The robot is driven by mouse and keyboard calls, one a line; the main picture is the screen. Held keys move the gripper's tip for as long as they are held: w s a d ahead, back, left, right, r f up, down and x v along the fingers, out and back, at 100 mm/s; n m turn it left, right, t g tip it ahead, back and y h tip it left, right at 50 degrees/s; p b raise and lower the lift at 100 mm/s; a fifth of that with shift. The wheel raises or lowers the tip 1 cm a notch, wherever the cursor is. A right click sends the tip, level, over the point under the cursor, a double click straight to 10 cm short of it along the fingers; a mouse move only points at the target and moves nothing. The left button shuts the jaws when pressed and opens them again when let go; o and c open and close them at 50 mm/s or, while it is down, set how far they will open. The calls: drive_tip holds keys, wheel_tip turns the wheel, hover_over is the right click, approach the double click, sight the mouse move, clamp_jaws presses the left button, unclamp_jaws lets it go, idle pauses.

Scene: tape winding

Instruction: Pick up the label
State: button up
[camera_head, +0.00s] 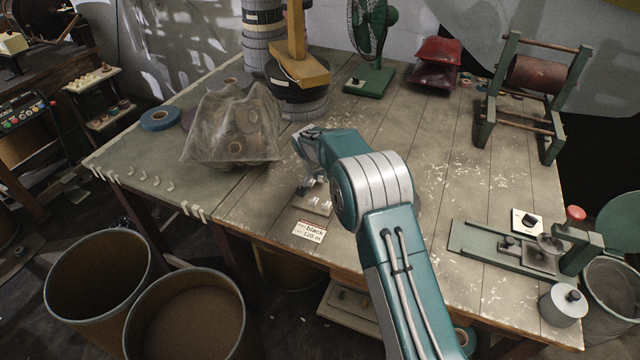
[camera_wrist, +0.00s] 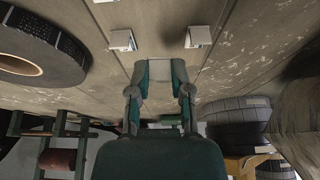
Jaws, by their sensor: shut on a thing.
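A white label (camera_head: 309,232) printed "black 120 m" shows at the table's front edge, below a small board with pale clips (camera_head: 318,203). My gripper (camera_head: 303,187) is low over the table, just behind that board; my arm partly hides this area. In the wrist view, my gripper (camera_wrist: 160,72) has its two fingers on either side of a pale, flat piece (camera_wrist: 159,73). It is shut on this piece. Whether this piece is the printed label or another one cannot be told, as no print shows on it there.
A clear plastic bag of rolls (camera_head: 232,125) and a blue tape roll (camera_head: 160,118) lie on the left. A green fan (camera_head: 370,40) and a winding stand (camera_head: 535,80) are at the back. A green hand device (camera_head: 520,250) is at right. The table's middle right is free.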

drive_tip(key=s+d+r, duration=0.6)
drive_tip(key=s+r, duration=0.3)
drive_tip(key=s, duration=0.3)
drive_tip(key=shift+s+r, duration=0.15)
drive_tip(key=shift+s, duration=0.05)
drive_tip(key=shift+r, duration=1.75)
drive_tip(key=shift+d, duration=0.1)
